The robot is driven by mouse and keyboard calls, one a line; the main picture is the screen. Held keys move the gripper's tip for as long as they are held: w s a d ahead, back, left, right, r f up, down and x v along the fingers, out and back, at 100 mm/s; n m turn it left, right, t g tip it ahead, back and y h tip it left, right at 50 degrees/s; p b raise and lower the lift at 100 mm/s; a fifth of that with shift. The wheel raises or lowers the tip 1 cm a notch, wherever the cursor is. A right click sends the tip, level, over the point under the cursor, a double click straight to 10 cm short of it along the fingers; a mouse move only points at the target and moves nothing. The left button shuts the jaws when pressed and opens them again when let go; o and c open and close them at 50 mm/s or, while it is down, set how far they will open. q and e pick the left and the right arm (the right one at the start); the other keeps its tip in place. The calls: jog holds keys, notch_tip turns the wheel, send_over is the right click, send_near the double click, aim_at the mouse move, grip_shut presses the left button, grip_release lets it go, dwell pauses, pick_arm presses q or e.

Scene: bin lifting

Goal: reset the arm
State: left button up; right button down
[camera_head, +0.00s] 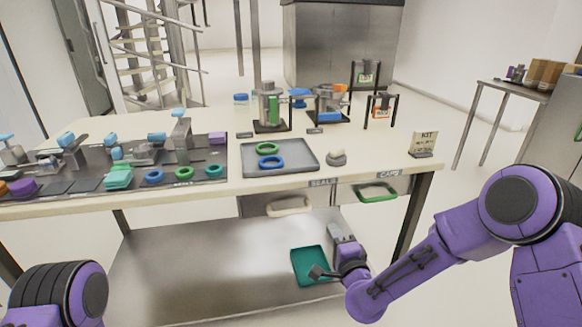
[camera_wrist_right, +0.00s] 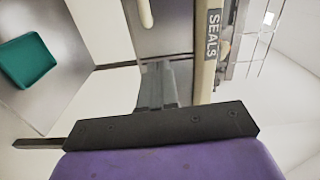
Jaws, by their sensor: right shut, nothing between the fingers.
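My right arm (camera_head: 425,258) reaches in from the right, low in front of the workbench. Its gripper (camera_head: 335,228) is below the bench top, near the drawer fronts, with its fingers pointing up in the head view. The gripper is shut and empty. A teal bin (camera_head: 306,268) lies on the lower shelf beside the right wrist.
A grey tray (camera_head: 295,147) holds a green and a blue ring. Several fixtures and a KIT sign (camera_head: 424,142) stand on top. Floor right of the bench is open.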

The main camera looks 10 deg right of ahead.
jog(key=s+d+f+n+g+h+p, duration=0.2)
jog(key=s+d+f+n+g+p, duration=0.3)
jog(key=s+f, duration=0.55)
jog(key=s+d+f+n+g+h, duration=0.15)
jog(key=s+f+n+g, duration=0.4)
jog(key=s, duration=0.85)
jog(key=s+d+f+g+p, duration=0.1)
jog(key=s+d+g, duration=0.1)
jog(key=s, duration=0.5)
jog(key=s+d+f+g+h+p, duration=0.1)
jog(key=s+d+g+p, duration=0.1)
jog(key=s, duration=0.5)
jog(key=shift+f, duration=0.35)
jog(key=shift+d, duration=0.1)
